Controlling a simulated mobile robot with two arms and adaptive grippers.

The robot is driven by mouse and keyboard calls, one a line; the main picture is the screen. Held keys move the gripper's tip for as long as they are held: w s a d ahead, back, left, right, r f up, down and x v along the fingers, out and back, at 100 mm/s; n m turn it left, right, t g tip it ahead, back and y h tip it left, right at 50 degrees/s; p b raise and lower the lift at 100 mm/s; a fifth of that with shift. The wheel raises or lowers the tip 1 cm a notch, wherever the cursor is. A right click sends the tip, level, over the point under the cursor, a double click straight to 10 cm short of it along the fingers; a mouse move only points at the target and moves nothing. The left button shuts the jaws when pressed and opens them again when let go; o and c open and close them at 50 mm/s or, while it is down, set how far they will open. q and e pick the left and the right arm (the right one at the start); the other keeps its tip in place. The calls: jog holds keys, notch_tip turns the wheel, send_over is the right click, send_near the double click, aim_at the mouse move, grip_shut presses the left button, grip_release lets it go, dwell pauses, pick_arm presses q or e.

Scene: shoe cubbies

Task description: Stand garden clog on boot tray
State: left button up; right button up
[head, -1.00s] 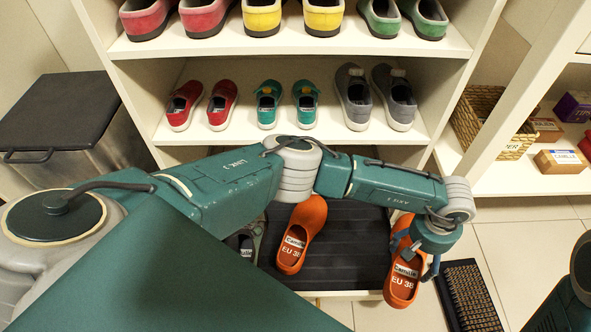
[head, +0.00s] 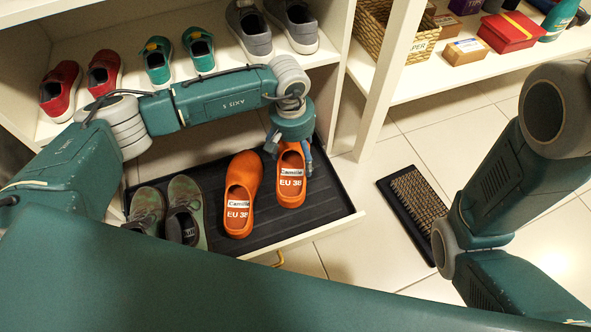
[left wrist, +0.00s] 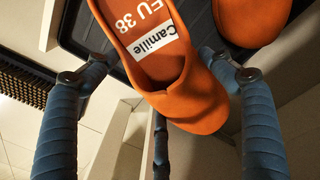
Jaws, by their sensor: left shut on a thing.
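My left gripper (head: 290,151) is shut on an orange garden clog (head: 291,187) labelled "Camille EU 38", gripping it near its far end. The clog is over the right part of the black boot tray (head: 333,205); I cannot tell whether its sole touches the tray. A matching orange clog (head: 240,195) stands on the tray just to its left. In the left wrist view the held clog (left wrist: 185,88) lies between the blue fingers, with the other clog (left wrist: 252,18) at the upper right. My right gripper is out of view.
Grey-green shoes (head: 164,214) fill the tray's left part. The shelf above holds red (head: 82,83), teal (head: 176,57) and grey shoes (head: 270,27). A boot brush (head: 417,205) lies on the floor to the right. A wicker basket (head: 385,25) stands on the right shelf.

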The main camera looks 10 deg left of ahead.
aim_at(296, 167)
pick_arm(q)
jog(key=f+b, duration=0.5)
jog(key=f, duration=0.2)
jog(key=shift+a+f, duration=0.15)
jog(key=shift+a, duration=0.05)
jog(key=o, duration=1.4)
jog(key=shift+c, duration=0.2)
jog(key=shift+r, duration=0.2)
jog(key=r+p, duration=0.3)
jog(key=r, duration=0.2)
jog(key=r+p, duration=0.2)
jog(key=shift+s+a+r+p, duration=0.15)
jog(key=shift+a+r+p, duration=0.1)
jog(key=shift+p, duration=0.05)
jog(key=shift+f, duration=0.1)
